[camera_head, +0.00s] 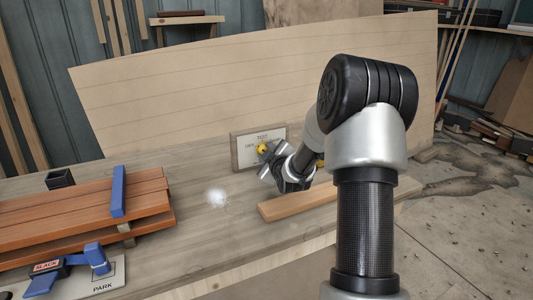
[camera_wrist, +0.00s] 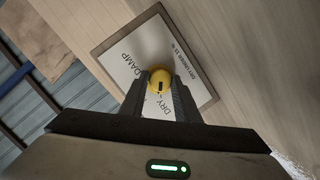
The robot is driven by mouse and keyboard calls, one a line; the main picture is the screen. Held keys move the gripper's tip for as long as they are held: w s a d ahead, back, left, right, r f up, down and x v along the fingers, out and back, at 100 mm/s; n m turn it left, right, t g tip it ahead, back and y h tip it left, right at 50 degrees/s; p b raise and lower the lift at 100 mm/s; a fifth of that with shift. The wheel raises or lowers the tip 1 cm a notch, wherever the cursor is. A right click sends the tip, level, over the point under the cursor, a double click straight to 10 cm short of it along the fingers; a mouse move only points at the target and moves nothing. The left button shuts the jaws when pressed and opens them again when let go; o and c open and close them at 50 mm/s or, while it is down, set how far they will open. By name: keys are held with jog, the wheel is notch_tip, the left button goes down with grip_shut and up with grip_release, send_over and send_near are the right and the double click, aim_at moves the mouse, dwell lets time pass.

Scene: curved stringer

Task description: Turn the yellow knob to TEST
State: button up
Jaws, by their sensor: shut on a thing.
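The yellow knob (camera_head: 262,148) sits on a white label plate in a wooden frame (camera_head: 235,153), standing on the bench. The top line of the plate appears to read TEST in the head view. In the wrist view the knob (camera_wrist: 160,76) is between the two dark fingers of my gripper (camera_wrist: 160,85), which are shut on its sides. A short dark mark shows on the knob's lower face there. DAMP is readable left of the knob, DRY below it and "DRY UNDER 15 %" to the right. My gripper hides part of the plate in both views.
A tall curved panel (camera_head: 180,95) stands behind the frame. Reddish boards (camera_head: 70,210) with a blue bar (camera_head: 118,190) lie at left. A blue clamp marked SLACK (camera_head: 48,266) is near a PARK plate (camera_head: 104,284). A light wooden strip (camera_head: 300,203) lies below my arm.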

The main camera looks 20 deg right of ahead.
jog(key=m+p, duration=0.1)
jog(key=m+y+p, duration=0.2)
jog(key=m, duration=0.1)
jog(key=shift+d+r+p, duration=0.15)
jog(key=shift+r+p, duration=0.1)
jog(key=shift+p, duration=0.05)
jog(key=m+y+p, duration=0.1)
jog(key=p, duration=0.1)
jog(key=m+y+p, duration=0.1)
jog(key=m+p, duration=0.1)
jog(key=shift+d+f, duration=0.1)
jog(key=shift+f, duration=0.1)
dwell(0.4)
jog(key=o, duration=1)
jog(key=shift+o, duration=0.2)
jog(key=shift+s, duration=0.1)
jog(key=p+v, duration=0.2)
jog(key=v, duration=1.5)
jog(key=shift+r+p, duration=0.3)
jog(key=shift+p, duration=0.1)
